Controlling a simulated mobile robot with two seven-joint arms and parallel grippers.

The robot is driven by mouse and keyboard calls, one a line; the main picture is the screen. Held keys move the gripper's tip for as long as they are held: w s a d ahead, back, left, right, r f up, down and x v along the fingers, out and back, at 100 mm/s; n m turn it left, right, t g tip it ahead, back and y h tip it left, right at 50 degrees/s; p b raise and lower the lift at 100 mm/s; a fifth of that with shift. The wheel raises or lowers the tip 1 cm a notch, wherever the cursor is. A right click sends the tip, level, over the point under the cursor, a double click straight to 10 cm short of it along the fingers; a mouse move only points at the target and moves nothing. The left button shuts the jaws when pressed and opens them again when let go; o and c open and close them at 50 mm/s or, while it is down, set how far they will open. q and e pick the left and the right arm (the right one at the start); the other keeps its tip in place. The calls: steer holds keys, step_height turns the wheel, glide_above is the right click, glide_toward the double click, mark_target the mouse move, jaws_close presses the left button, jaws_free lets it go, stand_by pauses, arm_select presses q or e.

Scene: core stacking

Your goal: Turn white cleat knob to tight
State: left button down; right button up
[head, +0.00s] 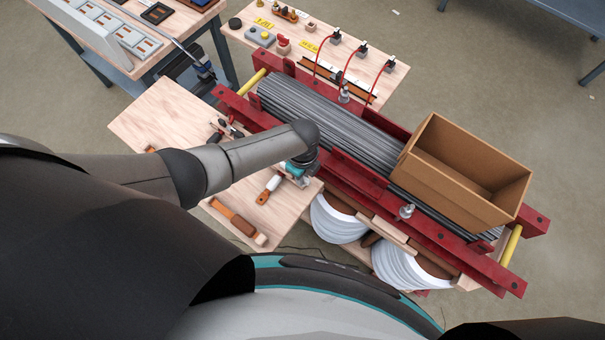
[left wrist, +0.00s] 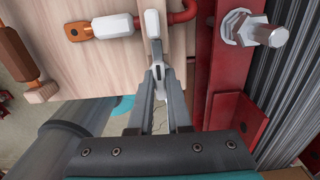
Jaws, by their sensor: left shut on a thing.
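The white cleat knob (left wrist: 152,22) shows at the top middle of the left wrist view, beside a bent red rod (left wrist: 184,14). My left gripper (left wrist: 158,70) is shut on the lower part of the knob, and its fingertips hide where they meet it. In the head view my left gripper (head: 299,179) is low beside the near red rail of the press frame (head: 345,172), at the wooden table's right edge. I cannot make out the knob in the head view. My right gripper is not in view.
A white-handled tool with an orange end (left wrist: 100,27) and a wooden-handled tool (head: 236,218) lie on the wooden table. A silver bolt (left wrist: 265,34) stands on the red frame. An open cardboard box (head: 450,195) sits on the grey strips. White coils (head: 400,268) are below the frame.

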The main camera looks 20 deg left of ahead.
arm_select(q)
steer(key=c, duration=1.1)
jaws_free()
steer(key=shift+c, duration=0.2)
step_height(320, 180, up, 15)
steer(key=p, duration=0.5)
